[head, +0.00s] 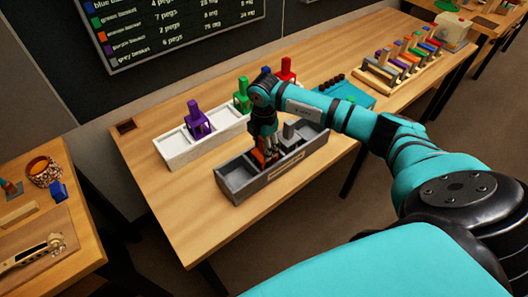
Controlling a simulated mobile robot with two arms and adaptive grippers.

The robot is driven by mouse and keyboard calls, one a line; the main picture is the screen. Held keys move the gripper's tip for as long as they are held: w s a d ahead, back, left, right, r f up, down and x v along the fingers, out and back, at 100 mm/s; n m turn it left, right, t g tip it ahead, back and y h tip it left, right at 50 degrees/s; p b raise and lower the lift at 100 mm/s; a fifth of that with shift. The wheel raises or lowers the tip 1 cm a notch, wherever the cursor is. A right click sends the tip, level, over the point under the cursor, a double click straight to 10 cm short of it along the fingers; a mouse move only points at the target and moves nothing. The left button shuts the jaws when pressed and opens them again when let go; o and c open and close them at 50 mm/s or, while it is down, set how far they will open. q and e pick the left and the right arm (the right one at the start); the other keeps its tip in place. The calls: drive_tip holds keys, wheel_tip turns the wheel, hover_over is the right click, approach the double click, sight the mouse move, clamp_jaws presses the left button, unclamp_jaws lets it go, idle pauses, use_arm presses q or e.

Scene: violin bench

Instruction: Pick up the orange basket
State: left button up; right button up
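The orange basket (258,158) stands in a compartment of the long grey tray (236,196) on the wooden bench, left of a grey basket (299,133). My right gripper (270,152) points down right over the orange basket and hides much of it. The fingers are small and dark at this distance, so I cannot tell whether they are open or shut on it. My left gripper is not in view.
Behind, a white tray (181,160) holds a purple basket (196,119), a green basket (242,95) and a red one (286,70). The bench front left is clear.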

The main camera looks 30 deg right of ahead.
clamp_jaws()
drive_tip(key=shift+w, duration=0.1)
